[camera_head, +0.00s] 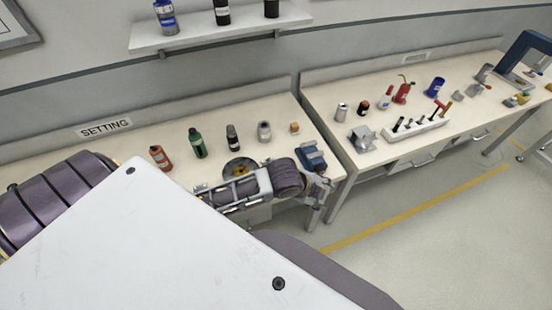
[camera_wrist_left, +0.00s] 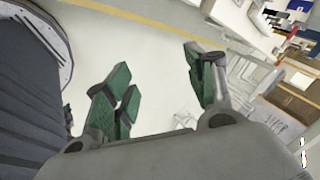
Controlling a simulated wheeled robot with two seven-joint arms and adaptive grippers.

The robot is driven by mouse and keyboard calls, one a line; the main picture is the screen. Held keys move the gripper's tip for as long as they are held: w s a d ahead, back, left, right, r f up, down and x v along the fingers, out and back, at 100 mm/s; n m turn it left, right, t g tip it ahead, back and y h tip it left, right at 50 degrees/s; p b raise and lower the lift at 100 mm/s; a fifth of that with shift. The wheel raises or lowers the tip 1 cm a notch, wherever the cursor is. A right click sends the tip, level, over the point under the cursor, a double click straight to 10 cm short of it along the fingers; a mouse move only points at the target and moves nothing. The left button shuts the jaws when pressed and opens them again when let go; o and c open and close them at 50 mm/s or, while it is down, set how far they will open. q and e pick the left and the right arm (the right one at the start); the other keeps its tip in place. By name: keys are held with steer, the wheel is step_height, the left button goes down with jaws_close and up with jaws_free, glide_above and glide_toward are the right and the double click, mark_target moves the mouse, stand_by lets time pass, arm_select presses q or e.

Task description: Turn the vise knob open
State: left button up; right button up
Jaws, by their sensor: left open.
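A blue vise (camera_head: 312,155) sits at the right front corner of the bench labelled SETTING. Its knob cannot be made out; my left gripper and wrist cover the area just in front of it. My left gripper (camera_head: 318,190) is by the bench's front edge, just below and in front of the vise; whether they touch cannot be told. In the left wrist view the gripper (camera_wrist_left: 162,88) has its green-padded fingers apart, with nothing between them and floor beyond. The vise cannot be made out there. My right gripper does not show.
The first bench (camera_head: 290,112) holds several bottles, a small orange block (camera_head: 294,128) and a dark disc with a yellow centre (camera_head: 240,168). A second bench (camera_head: 340,95) to the right bears a grey device (camera_head: 362,138) and a white tool rack (camera_head: 415,130). The floor (camera_head: 440,230) in front is clear.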

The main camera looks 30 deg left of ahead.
arm_select(q)
steer(key=s+a+f+n+g+y, duration=0.25)
steer(key=s+a+f+n, duration=0.45)
steer(key=n, duration=0.6)
steer(key=s+a+f+n+b, duration=0.1)
steer(key=a+f, duration=0.1)
steer(key=f, duration=0.7)
steer(key=s+a+f+n+y+b, duration=0.1)
steer(key=f+n, duration=0.1)
steer(key=f, duration=0.7)
steer(key=shift+s+a+f+g, duration=0.15)
steer(key=shift+s+a+g, duration=0.05)
steer(key=shift+a+g, duration=0.2)
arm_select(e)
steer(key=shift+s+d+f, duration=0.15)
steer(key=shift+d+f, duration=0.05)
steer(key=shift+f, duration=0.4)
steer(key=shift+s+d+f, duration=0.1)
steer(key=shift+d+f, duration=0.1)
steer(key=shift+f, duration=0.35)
